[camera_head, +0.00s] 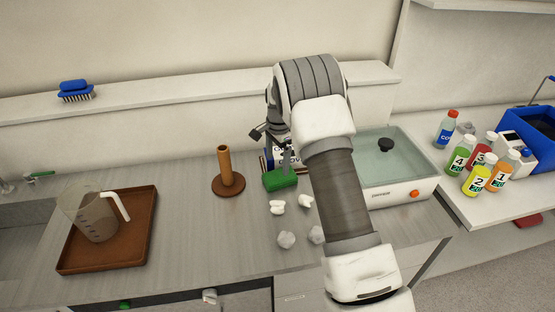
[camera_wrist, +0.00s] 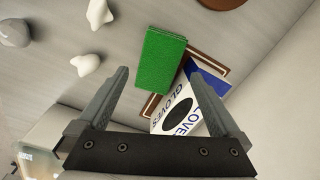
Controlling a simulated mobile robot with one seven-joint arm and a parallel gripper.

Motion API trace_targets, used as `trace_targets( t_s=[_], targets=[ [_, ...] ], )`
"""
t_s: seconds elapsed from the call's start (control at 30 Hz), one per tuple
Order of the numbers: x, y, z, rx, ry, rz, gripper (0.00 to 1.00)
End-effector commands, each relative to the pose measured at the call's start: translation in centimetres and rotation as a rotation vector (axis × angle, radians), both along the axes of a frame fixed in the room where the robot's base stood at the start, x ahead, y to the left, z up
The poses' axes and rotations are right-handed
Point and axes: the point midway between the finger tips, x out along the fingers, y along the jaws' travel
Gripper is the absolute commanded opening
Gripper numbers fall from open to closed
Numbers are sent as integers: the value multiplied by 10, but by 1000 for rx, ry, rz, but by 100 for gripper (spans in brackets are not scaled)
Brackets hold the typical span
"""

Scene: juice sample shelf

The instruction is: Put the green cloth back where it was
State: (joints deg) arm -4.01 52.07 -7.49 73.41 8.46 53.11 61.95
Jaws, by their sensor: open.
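The green cloth (camera_head: 280,180) is a folded block on the counter, just in front of the glove box, below my gripper in the head view. It also shows in the wrist view (camera_wrist: 163,60), beyond and between my fingertips. My gripper (camera_wrist: 163,85) is open, with nothing between its fingers. In the head view my gripper (camera_head: 275,150) is partly hidden by my own arm. The glove box (camera_wrist: 185,112), white and blue with a black oval, lies close beside the cloth and sits on a brown-edged tray (camera_wrist: 217,82).
A brown stand with a post (camera_head: 228,182) is left of the cloth. Several white and grey lumps (camera_head: 286,239) lie in front. A water bath (camera_head: 400,170) stands at right, a jug (camera_head: 95,215) on a brown tray (camera_head: 140,255) at left. A blue brush (camera_head: 75,88) is on the ledge.

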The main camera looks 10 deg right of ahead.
Motion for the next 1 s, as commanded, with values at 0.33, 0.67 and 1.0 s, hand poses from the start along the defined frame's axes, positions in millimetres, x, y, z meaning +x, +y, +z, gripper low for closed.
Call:
trace_targets(
  t_s=[0.33, 0.67, 1.0],
  targets=[
    [0, -1, 65, 0, -8, 0, 100],
    [-3, -2, 121, 0, -2, 0, 100],
    [-32, -4, 176, 7, -51, 99, 100]
  ],
)
